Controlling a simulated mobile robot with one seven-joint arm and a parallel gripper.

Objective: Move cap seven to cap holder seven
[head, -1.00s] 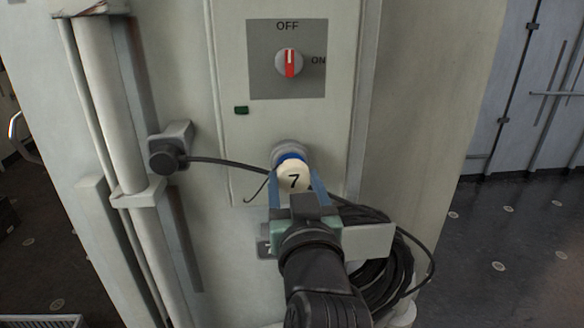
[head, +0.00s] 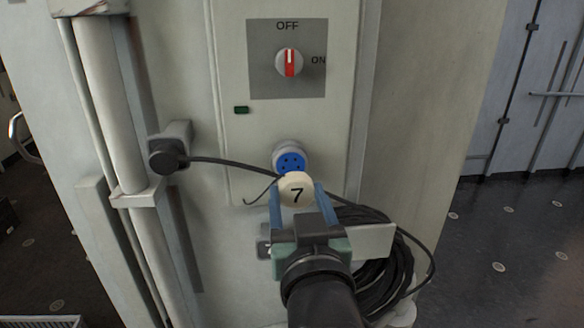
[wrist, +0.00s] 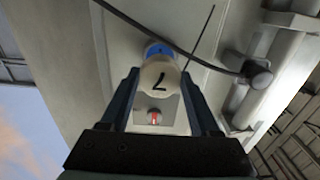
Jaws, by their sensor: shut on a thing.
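Cap seven (head: 296,190) is a round cream cap marked 7. My gripper (head: 297,200) is shut on it, one blue finger on each side. The cap is off the blue socket (head: 290,160), just below and in front of it, and the socket's face with dark holes shows. In the wrist view the cap (wrist: 158,82) sits between the fingertips, with the blue of the socket (wrist: 158,49) beyond it. A grey bracket (head: 369,241) is partly hidden behind my gripper; I cannot tell whether it is cap holder seven.
A panel above has a red-marked rotary switch (head: 289,63) between OFF and ON labels. A black plug (head: 166,156) on the left trails a cable past the socket. A coil of black cable (head: 399,266) hangs behind my gripper. Pipes (head: 112,100) run down the left.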

